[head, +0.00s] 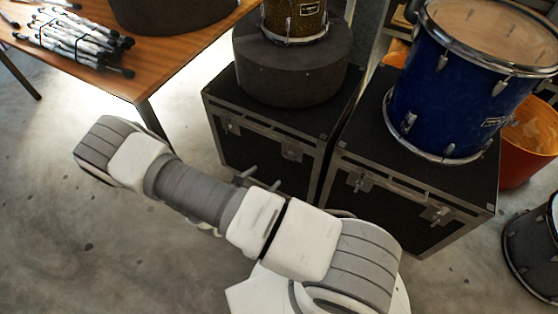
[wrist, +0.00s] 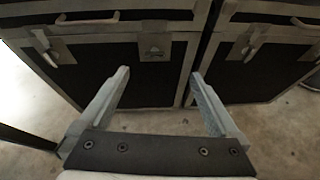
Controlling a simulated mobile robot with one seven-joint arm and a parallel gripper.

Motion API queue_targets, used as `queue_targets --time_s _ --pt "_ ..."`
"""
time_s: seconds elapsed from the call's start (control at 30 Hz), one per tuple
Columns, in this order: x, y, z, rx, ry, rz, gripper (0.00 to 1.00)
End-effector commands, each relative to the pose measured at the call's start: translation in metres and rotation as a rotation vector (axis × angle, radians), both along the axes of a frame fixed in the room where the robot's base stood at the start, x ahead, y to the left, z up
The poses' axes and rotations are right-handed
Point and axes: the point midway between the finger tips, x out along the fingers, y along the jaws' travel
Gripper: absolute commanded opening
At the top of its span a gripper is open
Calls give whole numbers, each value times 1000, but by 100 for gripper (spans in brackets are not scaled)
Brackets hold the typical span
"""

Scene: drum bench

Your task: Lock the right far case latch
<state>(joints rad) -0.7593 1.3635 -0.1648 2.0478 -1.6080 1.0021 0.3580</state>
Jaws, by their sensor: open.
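Two black cases with grey metal edging stand side by side, a left case (head: 265,157) and a right case (head: 415,180). The left case has a left latch (head: 230,125) and a right latch (head: 292,151) on its front. The right case has a left latch (head: 358,181) and a right latch (head: 437,214). In the wrist view, the left case's right latch (wrist: 155,47) is ahead, between my fingers in the picture. The left case's left latch (wrist: 45,46) and the right case's left latch (wrist: 247,43) look tilted. My gripper (wrist: 160,75) is open, empty, apart from the latches; my arm partly hides it in the head view.
A dark round drum case (head: 290,65) with a gold drum (head: 294,20) sits on the left case. A blue drum (head: 455,90) sits on the right case. A wooden table (head: 165,50) with bundled sticks is at the upper left. The floor before the cases is clear.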

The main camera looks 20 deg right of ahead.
Motion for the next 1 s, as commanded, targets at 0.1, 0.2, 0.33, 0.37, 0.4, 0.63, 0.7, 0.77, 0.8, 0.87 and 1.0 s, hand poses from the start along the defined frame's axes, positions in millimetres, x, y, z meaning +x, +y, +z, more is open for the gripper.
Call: queue_targets --time_s 0.1,0.2,0.33,0.37,0.4,0.63,0.7,0.77,0.8,0.87,1.0 --pt "-5 -1 -22 -31 35 61 98" --pt "-5 -2 -28 -40 46 83 98" --pt "0 -9 -34 -40 47 85 98" --pt "2 -11 -35 -39 47 85 98" --pt "6 -16 -38 -40 46 83 98" --pt "33 -52 -57 -40 47 82 98" --pt "42 -63 -63 -39 47 82 98" --pt "49 -73 -68 -39 46 81 98" --pt "54 -79 -72 -39 46 82 98" --pt "61 -89 -77 -40 47 82 98" --pt "76 -108 -86 -38 46 82 98"
